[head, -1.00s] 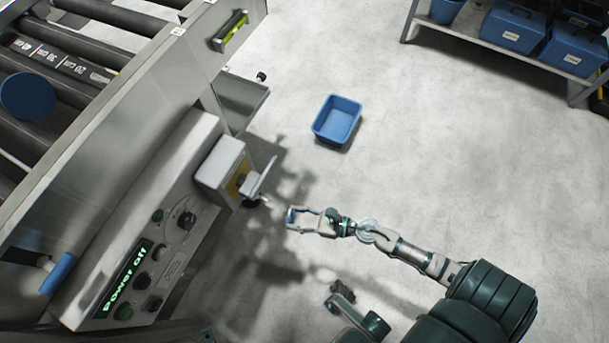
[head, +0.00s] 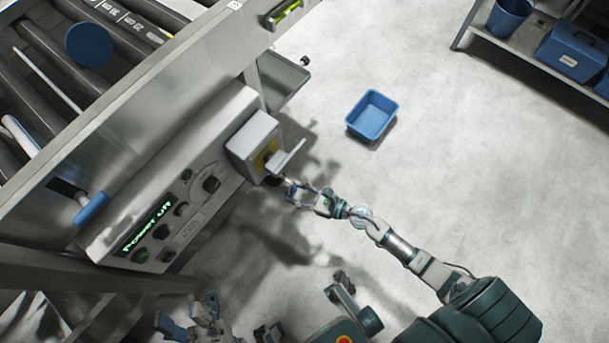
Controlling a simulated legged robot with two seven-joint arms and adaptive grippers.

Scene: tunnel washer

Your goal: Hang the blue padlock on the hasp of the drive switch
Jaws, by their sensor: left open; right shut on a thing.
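The drive switch (head: 252,138) is a grey box with a yellow plate, on the side of the control panel. A pale flap stands out from its front; the hasp is too small to make out clearly. My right gripper (head: 293,190) is shut on the blue padlock (head: 291,189), just below and right of the switch. The padlock is small and mostly hidden by the fingers; I cannot tell whether its shackle touches the hasp. My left gripper (head: 187,317) is open and empty at the bottom edge, below the panel, partly cut off.
The control panel (head: 222,170) has several knobs and a green "power off" display (head: 148,226). A roller conveyor (head: 40,85) lies behind it. A blue bin (head: 371,115) stands on the open floor. A shelf (head: 525,58) with blue containers is at upper right.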

